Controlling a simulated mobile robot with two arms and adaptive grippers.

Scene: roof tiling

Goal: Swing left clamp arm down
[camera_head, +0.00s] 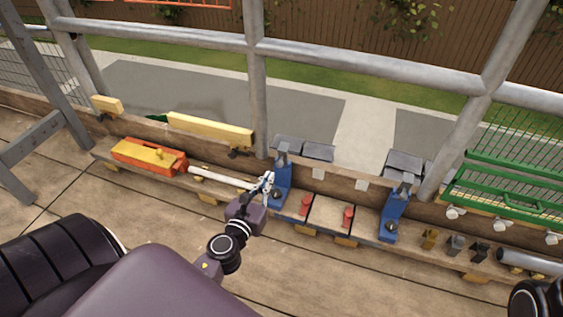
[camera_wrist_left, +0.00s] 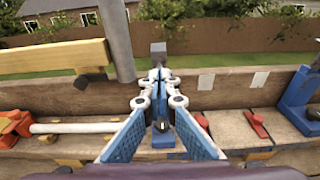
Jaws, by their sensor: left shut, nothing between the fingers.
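The left clamp (camera_head: 281,183) is a blue bracket on the wooden bench, with its grey-topped arm (camera_head: 283,148) standing upright. My left gripper (camera_head: 268,181) is shut and empty, right beside the left clamp. In the left wrist view my gripper's fingertips (camera_wrist_left: 158,75) meet in front of the clamp, hiding much of it. The clamp's blue foot (camera_wrist_left: 163,139) and the grey arm top (camera_wrist_left: 158,49) show there. Whether the fingers touch the arm cannot be told. A second blue clamp (camera_head: 394,215) stands to the right, also with its arm up. My right gripper is not in view.
Small blocks (camera_head: 455,245) and a grey tube (camera_head: 528,262) lie to the right. A metal guardrail (camera_head: 256,90) rises behind the bench.

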